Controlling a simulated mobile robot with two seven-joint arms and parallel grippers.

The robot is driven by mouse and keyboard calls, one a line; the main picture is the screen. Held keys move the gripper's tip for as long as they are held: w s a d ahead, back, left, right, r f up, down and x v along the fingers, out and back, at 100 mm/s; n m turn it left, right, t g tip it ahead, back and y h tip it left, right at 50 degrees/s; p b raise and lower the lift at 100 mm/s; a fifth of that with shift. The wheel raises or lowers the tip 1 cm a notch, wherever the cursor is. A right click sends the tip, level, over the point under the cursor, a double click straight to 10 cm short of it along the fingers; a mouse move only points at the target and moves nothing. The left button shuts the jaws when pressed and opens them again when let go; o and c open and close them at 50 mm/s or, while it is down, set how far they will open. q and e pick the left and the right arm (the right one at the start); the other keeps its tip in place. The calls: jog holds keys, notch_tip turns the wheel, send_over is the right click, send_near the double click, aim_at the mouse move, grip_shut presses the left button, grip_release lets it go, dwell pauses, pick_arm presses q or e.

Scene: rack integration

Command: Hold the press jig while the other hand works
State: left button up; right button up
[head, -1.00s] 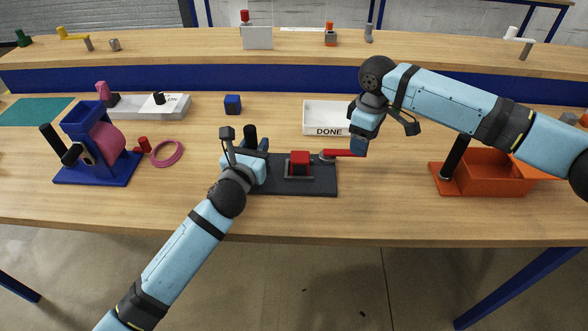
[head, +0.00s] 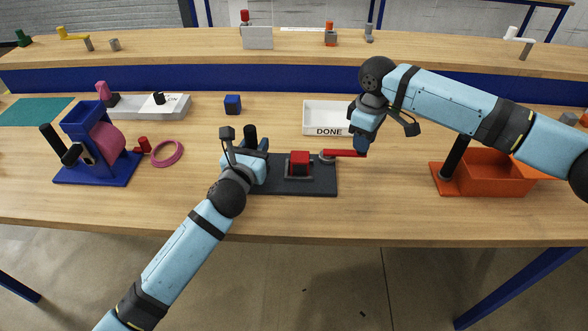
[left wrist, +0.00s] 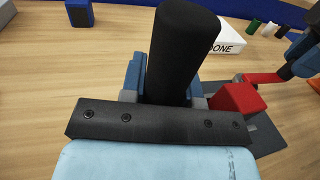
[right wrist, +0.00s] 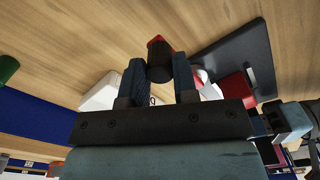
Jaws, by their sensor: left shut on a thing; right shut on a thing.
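The press jig (head: 318,186) is a dark grey plate on the table, with a red block (head: 299,158) at its middle and a red lever (head: 343,153) reaching to the right. A black upright post (head: 250,132) stands at its left end. My left gripper (head: 257,148) is shut on this post, which also shows between its fingers in the left wrist view (left wrist: 183,50). My right gripper (head: 361,146) is shut on the lever's end; the right wrist view shows a dark grip (right wrist: 160,62) with red behind it between the fingers. The left hand hides the plate's left end.
A white DONE tray (head: 316,115) stands behind the jig. An orange bin (head: 495,180) is at the right. A blue stand (head: 120,168), a pink ring (head: 167,154) and a grey tray (head: 170,113) are at the left. A blue cube (head: 233,104) stands behind. The front table strip is clear.

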jog(key=shift+s+a+m, duration=0.2)
jog(key=shift+s+m, duration=0.5)
jog(key=shift+s, duration=0.45)
jog(key=shift+s+a, duration=0.15)
pick_arm(q)
jog(key=shift+f, duration=0.1)
pick_arm(e)
jog(key=shift+s+a+m, duration=0.2)
jog(key=shift+s+m, duration=0.25)
jog(key=shift+s, duration=0.1)
jog(key=shift+s+a+m, duration=0.2)
jog(key=shift+s+m, duration=0.25)
jog(key=shift+s, duration=0.05)
jog(key=shift+s+a, duration=0.1)
jog(key=shift+s+a+m, duration=0.7)
jog(key=shift+s+m, duration=0.1)
jog(key=shift+m, duration=0.1)
